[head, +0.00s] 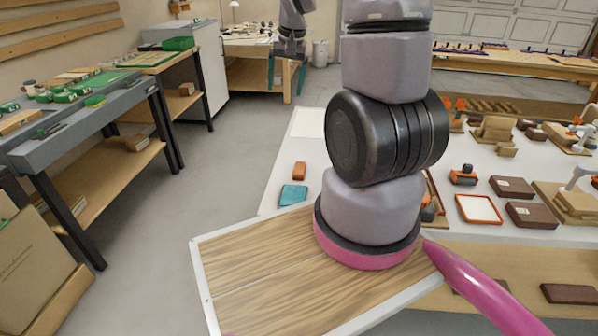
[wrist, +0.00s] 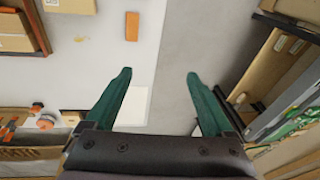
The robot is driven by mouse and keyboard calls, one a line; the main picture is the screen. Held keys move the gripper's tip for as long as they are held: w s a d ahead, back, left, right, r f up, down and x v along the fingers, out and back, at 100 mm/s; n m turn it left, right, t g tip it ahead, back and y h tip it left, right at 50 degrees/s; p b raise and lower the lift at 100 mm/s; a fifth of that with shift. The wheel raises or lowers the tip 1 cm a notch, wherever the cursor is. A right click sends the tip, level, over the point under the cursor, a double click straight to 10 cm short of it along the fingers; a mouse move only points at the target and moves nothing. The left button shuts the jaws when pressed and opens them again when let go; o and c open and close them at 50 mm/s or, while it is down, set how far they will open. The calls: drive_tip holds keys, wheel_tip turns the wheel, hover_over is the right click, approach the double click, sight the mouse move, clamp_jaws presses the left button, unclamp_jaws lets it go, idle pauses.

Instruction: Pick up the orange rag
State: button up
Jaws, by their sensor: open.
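The orange rag (head: 300,170) looks like a small folded block. It lies near the left edge of the white bench top (head: 285,153), just behind a teal folded cloth (head: 293,196). In the wrist view the orange rag (wrist: 131,27) is near the top, ahead of the fingertips and slightly left of the middle between them. My gripper (head: 285,82) shows at the top of the head view, well beyond the rag, with its teal fingers spread. In the wrist view my gripper (wrist: 160,74) is open and empty, apart from the rag.
A white sheet (head: 308,122) lies on the bench behind the rag. To the right are brown boxes (head: 512,187), an orange-rimmed tray (head: 479,209) and several small items. Grey floor (head: 235,160) is open left of the bench. A workbench (head: 75,125) stands further left.

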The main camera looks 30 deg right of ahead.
drive_tip(key=w+d+f+g, duration=0.15)
drive_tip(key=d+f, duration=0.25)
drive_tip(key=f, duration=0.9)
drive_tip(key=g, duration=0.1)
hover_over(300, 167)
drive_tip(key=shift+m+h, duration=0.3)
wheel_tip(300, 167, down, 10)
drive_tip(key=shift+s+d+f, duration=0.15)
drive_tip(key=shift+f, duration=0.1)
drive_tip(key=shift+a+f, duration=0.15)
drive_tip(key=shift+f, duration=1.4)
drive_tip(key=shift+a+f, duration=0.15)
drive_tip(key=shift+f, duration=1.35)
clamp_jaws()
drive_tip(key=shift+r, duration=0.1)
